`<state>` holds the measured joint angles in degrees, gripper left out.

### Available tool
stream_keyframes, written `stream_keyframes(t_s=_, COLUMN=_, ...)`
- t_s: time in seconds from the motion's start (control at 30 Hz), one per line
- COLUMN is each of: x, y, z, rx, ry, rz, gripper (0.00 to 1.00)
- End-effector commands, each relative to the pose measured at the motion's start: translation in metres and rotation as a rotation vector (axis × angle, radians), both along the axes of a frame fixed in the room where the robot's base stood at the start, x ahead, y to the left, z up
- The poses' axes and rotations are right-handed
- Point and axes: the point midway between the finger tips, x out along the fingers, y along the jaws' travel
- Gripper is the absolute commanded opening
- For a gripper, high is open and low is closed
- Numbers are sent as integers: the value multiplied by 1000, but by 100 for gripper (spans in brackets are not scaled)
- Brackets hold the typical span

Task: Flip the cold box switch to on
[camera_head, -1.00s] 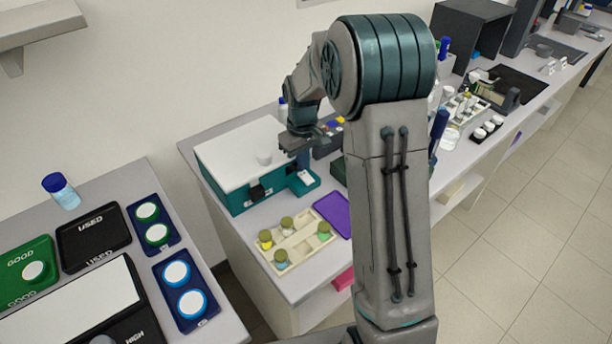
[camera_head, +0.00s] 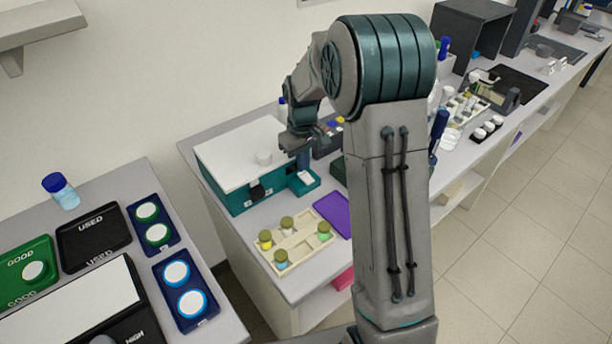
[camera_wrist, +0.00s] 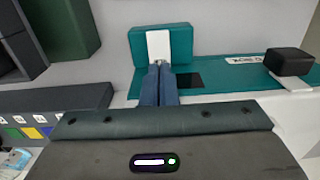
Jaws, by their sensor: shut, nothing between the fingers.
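The cold box (camera_head: 225,190) is a teal box with a white lid on the bench. A small teal switch block (camera_head: 306,187) with a pale top face stands at its right end. In the wrist view the switch block (camera_wrist: 180,45) carries a white strip (camera_wrist: 158,46). My gripper (camera_head: 304,168) is above the block, pointing down. In the wrist view its blue fingers (camera_wrist: 159,72) are shut together and empty, with their tips at the lower end of the white strip. I cannot tell whether they touch it. The fingers partly hide the strip's lower end, and the switch position is unclear.
The black latch (camera_head: 256,191) sticks out from the box front; it also shows in the wrist view (camera_wrist: 289,62). A vial tray (camera_head: 297,243) and a purple pad (camera_head: 333,214) lie in front. A dark box with coloured squares (camera_wrist: 40,130) stands close by.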

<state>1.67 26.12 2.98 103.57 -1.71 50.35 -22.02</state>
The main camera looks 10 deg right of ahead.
Motion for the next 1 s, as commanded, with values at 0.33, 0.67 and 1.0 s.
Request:
stream_keyframes(t_s=0.33, x=0, y=0, z=-4, rx=0, ry=0, rz=0, gripper=0)
stream_keyframes(t_s=0.67, x=0, y=0, z=-9, rx=0, ry=0, rz=0, gripper=0)
stream_keyframes(t_s=1.0, x=0, y=0, z=-14, rx=0, ry=1, rz=0, gripper=0)
